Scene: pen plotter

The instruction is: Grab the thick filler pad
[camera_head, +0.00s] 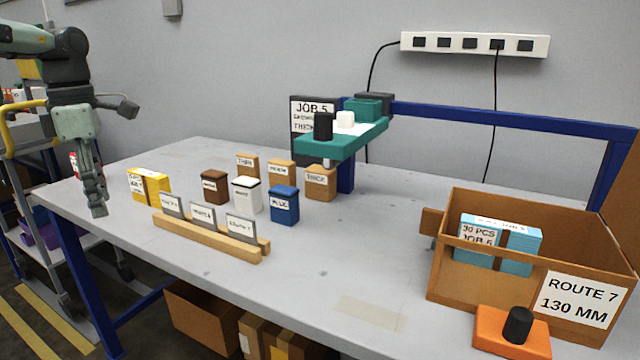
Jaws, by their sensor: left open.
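Three tan pads stand in a row at the back middle of the table, each with a white label. The right one, the thick filler pad (320,186), reads THICK and stands upright below the plotter's left end. The middle pad (282,172) has a label too small to read surely, and the left pad (247,165) seems to read THIN. My left gripper (98,208) is open and empty, pointing down over the table's left end, well left of the pads. My right gripper is not in view.
Brown, white and blue (285,205) blocks stand before the pads, with a wooden card rack (210,238) in front. A yellow pack (148,184) is at left. The teal plotter (340,142) overhangs the thick pad. A carton (480,290) and orange block (510,335) stand at right; the table's middle is clear.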

